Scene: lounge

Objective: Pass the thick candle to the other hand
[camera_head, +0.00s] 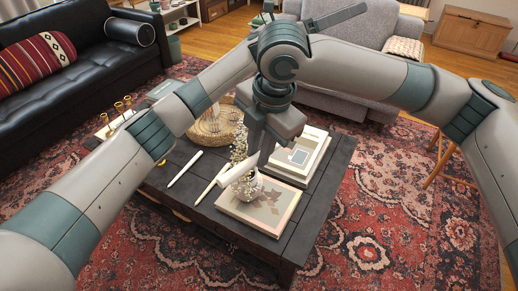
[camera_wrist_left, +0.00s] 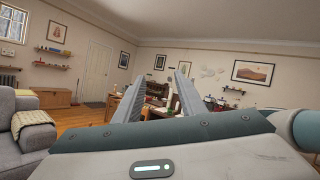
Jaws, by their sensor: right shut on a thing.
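The thick candle (camera_head: 238,172) is a white cylinder, tilted low over the coffee table in the head view. My right gripper (camera_head: 262,155) points down and is shut on the candle's upper end. My left gripper (camera_head: 345,14) is higher and further back, turned away to the right, well apart from the candle. In the left wrist view its two fingers (camera_wrist_left: 162,82) stand apart with nothing between them. The candle cannot be made out in that view.
The dark coffee table (camera_head: 310,205) holds a picture-covered book (camera_head: 262,208), stacked books (camera_head: 300,155), a small flower vase (camera_head: 250,187), a woven tray (camera_head: 208,135) and two slim white sticks (camera_head: 185,167). A black sofa (camera_head: 70,60) stands left; a grey armchair (camera_head: 370,30) stands behind.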

